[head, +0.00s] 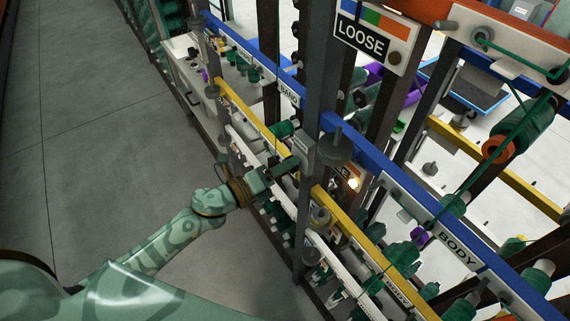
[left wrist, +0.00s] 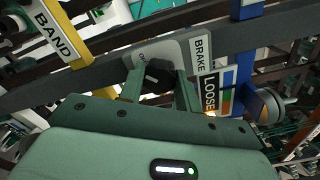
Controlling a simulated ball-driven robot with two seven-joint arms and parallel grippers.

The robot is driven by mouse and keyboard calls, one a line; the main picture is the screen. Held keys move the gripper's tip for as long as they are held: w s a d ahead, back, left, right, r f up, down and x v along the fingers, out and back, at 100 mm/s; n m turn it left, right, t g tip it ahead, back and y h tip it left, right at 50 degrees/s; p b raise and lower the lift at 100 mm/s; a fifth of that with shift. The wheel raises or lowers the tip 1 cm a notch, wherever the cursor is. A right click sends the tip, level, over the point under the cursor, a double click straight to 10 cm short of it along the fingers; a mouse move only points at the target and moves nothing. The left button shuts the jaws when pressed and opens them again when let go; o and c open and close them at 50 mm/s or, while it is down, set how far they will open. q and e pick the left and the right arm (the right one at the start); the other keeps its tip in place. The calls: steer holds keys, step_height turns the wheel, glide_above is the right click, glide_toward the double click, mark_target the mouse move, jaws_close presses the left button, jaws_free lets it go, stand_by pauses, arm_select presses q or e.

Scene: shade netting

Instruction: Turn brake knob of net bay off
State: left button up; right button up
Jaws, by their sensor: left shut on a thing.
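The brake knob (left wrist: 157,75) is dark and sits on a grey plate (left wrist: 178,50) with a BRAKE label (left wrist: 200,52), fixed to a dark rack post. My left gripper (left wrist: 160,84) has its two green fingers on either side of the knob, closed on it. In the head view, my left gripper (head: 289,166) reaches the grey plate (head: 303,150) on the post from the left, and the knob is hidden behind the fingers. The knob's exact setting cannot be read. My right gripper does not show.
The rack has blue rails (head: 385,178) and yellow rails (head: 350,232) with green spools. A LOOSE sign (head: 361,38) hangs at the top. A grey round knob (head: 337,147) juts out just right of the plate. Open grey floor (head: 90,130) lies left.

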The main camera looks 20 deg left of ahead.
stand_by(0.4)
arm_select(q)
steer(key=o, duration=1)
steer(key=shift+c, duration=0.2)
steer(key=b+v, duration=0.4)
steer(key=v, duration=1.2)
steer(key=shift+a, duration=0.2)
steer(key=shift+s+f, duration=0.1)
